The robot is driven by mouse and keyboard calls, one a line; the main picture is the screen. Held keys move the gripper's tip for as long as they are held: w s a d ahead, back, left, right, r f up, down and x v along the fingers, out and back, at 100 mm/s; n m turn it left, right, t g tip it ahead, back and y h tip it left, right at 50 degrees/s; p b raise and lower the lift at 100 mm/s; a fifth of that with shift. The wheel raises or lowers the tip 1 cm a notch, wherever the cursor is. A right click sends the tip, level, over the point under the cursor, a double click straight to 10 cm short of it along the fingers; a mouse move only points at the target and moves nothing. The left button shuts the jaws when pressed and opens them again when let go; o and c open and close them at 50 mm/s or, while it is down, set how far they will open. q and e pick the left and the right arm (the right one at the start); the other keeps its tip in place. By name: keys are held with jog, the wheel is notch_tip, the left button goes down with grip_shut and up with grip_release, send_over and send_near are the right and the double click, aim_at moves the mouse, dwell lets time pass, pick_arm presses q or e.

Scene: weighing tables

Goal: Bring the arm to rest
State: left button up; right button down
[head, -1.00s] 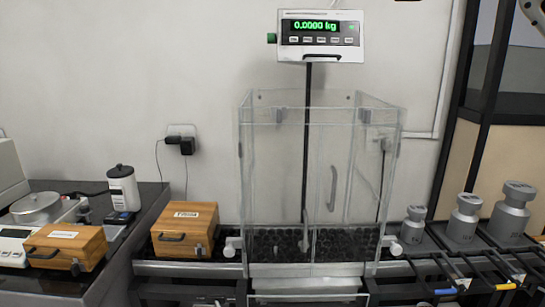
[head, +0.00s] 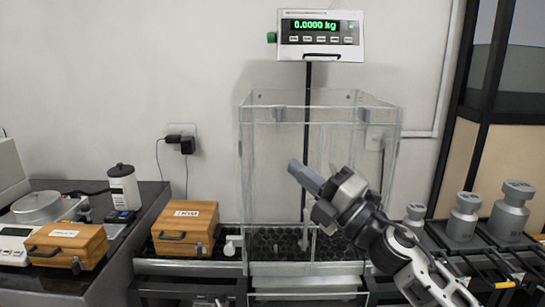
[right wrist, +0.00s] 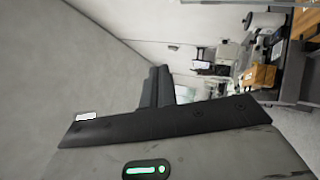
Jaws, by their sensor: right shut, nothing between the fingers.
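My right gripper (head: 303,175) is in front of the clear glass weighing enclosure (head: 270,160), pointing up and to the left. Its fingers are together with nothing between them. In the right wrist view the dark fingers (right wrist: 160,85) also show close together and empty. My right arm comes in from the lower right and hides part of the enclosure's front and right side. My left gripper is in no view.
The scale display (head: 320,35) reads 0.0000 kg above the enclosure. Several grey weights (head: 463,217) stand on the right. Two wooden boxes (head: 185,228) and a white-and-black container (head: 124,187) are on the left.

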jog(key=s+d+f+m+t+h, duration=0.1)
jog(key=s+d+f+m+h, duration=0.1)
jog(key=f+m+h, duration=0.35)
jog(key=s+d+f+m+t+h, duration=0.1)
jog(key=s+d+f+m+h, duration=0.15)
jog(key=f+m, duration=0.65)
jog(key=s+d+f+m+h, duration=0.2)
jog(key=s+f+m+h, duration=0.15)
jog(key=f, duration=0.65)
jog(key=s+d+f+m+g+h, duration=0.3)
jog(key=s+f+m+g, duration=0.3)
jog(key=s+f, duration=1.2)
jog(key=s+m, duration=0.1)
jog(key=m, duration=0.2)
jog(key=shift+s+d+f+g, duration=0.15)
jog(key=shift+d+f+g, duration=0.05)
jog(key=shift+d+g, duration=0.2)
